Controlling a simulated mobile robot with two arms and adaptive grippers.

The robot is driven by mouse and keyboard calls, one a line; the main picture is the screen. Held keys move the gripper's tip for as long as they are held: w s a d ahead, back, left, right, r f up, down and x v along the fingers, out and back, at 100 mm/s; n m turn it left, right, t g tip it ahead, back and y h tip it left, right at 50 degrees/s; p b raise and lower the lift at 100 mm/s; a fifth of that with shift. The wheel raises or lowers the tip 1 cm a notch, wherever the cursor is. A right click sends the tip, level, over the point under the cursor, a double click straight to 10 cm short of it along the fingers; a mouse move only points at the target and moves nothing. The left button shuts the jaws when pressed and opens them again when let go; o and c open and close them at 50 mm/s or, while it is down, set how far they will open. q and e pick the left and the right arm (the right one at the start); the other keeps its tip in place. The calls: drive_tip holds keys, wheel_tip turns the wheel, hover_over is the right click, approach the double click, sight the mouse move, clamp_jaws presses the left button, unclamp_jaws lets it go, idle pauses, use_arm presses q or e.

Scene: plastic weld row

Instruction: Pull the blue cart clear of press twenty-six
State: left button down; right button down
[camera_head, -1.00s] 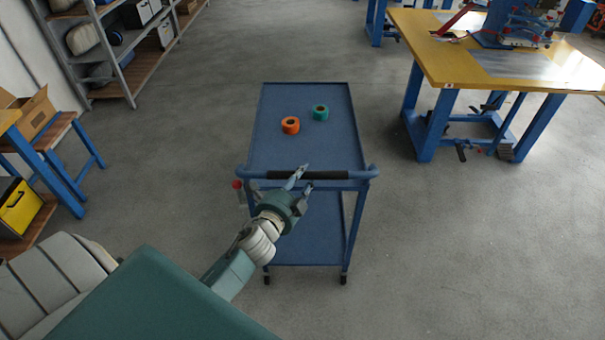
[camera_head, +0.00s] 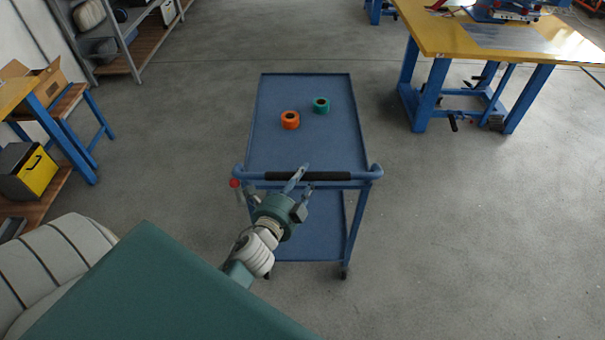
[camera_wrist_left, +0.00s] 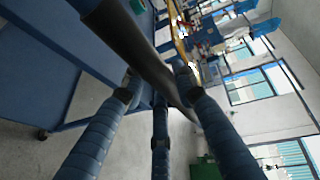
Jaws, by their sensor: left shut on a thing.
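The blue cart (camera_head: 270,140) stands in the middle of the head view, with its handle bar toward me. The bar has a black grip sleeve (camera_head: 335,176). My left gripper (camera_head: 300,180) is shut on this handle near its middle. In the left wrist view, its fingers (camera_wrist_left: 155,90) close around the dark handle bar (camera_wrist_left: 135,45). An orange roll (camera_head: 290,120) and a green roll (camera_head: 321,105) sit on the cart's top tray. A press (camera_head: 505,10) stands on a yellow-topped table (camera_head: 445,60) at the upper right; no number is readable. My right gripper is out of view.
Grey floor is open around the cart and to its right. Shelving (camera_head: 140,60) stands at the upper left. A blue-legged bench (camera_head: 70,135) and a black and yellow box (camera_head: 32,172) stand at the left.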

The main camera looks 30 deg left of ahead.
use_arm(q)
drive_tip(key=shift+s+d, duration=0.15)
drive_tip(key=shift+s, duration=0.15)
drive_tip(key=c, duration=1.3)
unclamp_jaws()
drive_tip(key=shift+c, duration=0.2)
drive_tip(key=v, duration=1.2)
